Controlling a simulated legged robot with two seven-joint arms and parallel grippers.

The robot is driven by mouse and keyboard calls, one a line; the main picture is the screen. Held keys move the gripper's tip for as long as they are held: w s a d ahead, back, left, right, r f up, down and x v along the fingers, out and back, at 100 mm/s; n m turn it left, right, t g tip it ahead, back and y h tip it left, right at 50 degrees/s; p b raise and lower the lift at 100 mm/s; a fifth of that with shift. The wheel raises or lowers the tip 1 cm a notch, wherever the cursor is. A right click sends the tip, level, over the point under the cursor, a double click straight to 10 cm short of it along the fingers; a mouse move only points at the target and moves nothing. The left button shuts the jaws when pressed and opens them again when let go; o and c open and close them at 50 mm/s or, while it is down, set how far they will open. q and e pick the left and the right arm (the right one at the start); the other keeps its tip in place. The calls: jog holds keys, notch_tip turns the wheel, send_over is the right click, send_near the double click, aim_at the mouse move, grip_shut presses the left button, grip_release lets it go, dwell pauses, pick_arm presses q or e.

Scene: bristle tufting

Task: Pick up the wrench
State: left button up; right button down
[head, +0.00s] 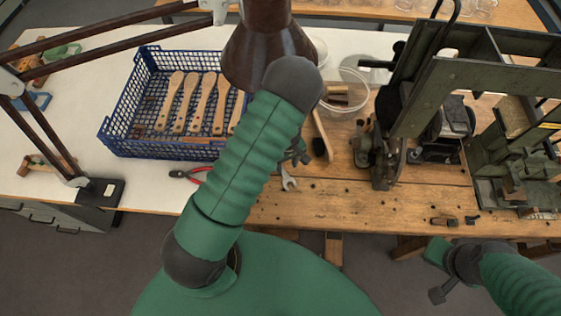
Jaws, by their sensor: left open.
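The small silver wrench (288,180) lies on the wooden bench top (345,200), just right of my large green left arm, its open end showing and the rest hard to make out. My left gripper (299,156) is just above the wrench in the picture, open and partly hidden behind my forearm. I cannot tell whether it touches the wrench. My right gripper (440,272) is low at the right, in front of the bench edge and far from the wrench. Its fingers are too unclear to read.
Red-handled pliers (190,175) lie left of my arm. A blue crate (118,135) holds several wooden brush handles. A brush (319,145) and a clear round dish (362,98) are beyond the gripper. A green machine (470,85) fills the right. A lamp stands at left.

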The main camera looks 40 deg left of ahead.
aim_at(284, 171)
pick_arm(q)
jog(key=f, duration=0.1)
jog(key=a+f, duration=0.1)
jog(key=f, duration=0.2)
jog(key=shift+s+a+f, duration=0.1)
jog(key=shift+s+a, duration=0.1)
jog(key=shift+a, duration=0.3)
jog(key=shift+d, duration=0.4)
jog(key=shift+c, duration=0.8)
jog(key=shift+w+d, duration=0.1)
jog(key=shift+d, duration=0.25)
jog(key=c, duration=0.5)
jog(key=shift+c, duration=1.2)
grip_shut()
jog(key=shift+a, duration=0.4)
pick_arm(e)
jog(key=shift+s+a+r, duration=0.2)
jog(key=shift+a, duration=0.5)
pick_arm(q)
jog(key=shift+d, duration=0.2)
pick_arm(e)
jog(key=shift+d, duration=0.1)
